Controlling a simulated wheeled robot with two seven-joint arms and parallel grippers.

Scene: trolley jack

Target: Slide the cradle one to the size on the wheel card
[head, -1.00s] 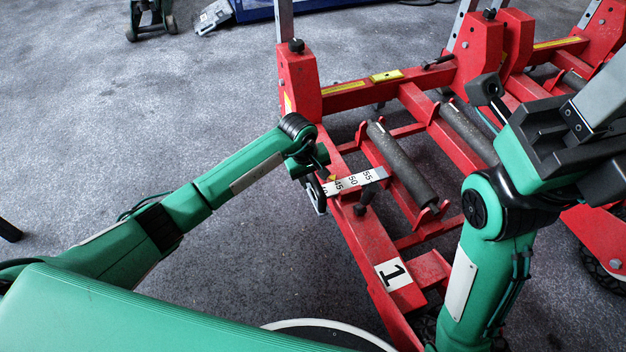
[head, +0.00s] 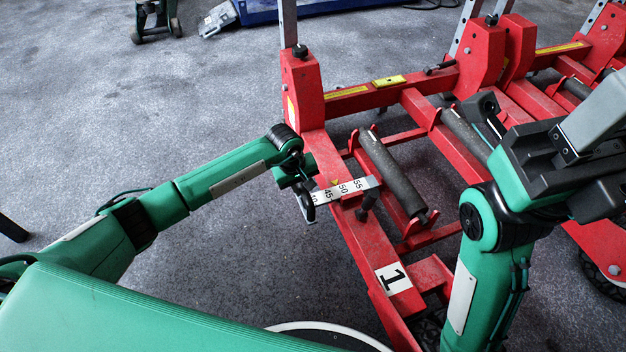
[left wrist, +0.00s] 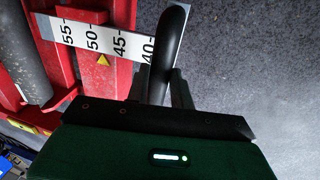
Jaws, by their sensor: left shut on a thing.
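Cradle one is the red frame marked by the "1" plate (head: 393,278), with a dark roller (head: 392,172). A white scale strip (head: 343,190) crosses its near rail and also shows in the left wrist view (left wrist: 92,37). The yellow pointer (left wrist: 103,60) on the rail stands between 45 and 50. My left gripper (head: 306,198) is shut on the black handle (left wrist: 168,52) at the strip's outer end, left of the rail. My right gripper (head: 555,150) is at the right; its fingers are not clear. I cannot make out a wheel card.
A black knob (head: 367,203) stands on the rail beside the strip. A red post (head: 302,85) rises at the cradle's far left corner. More red cradle frames (head: 480,60) extend right.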

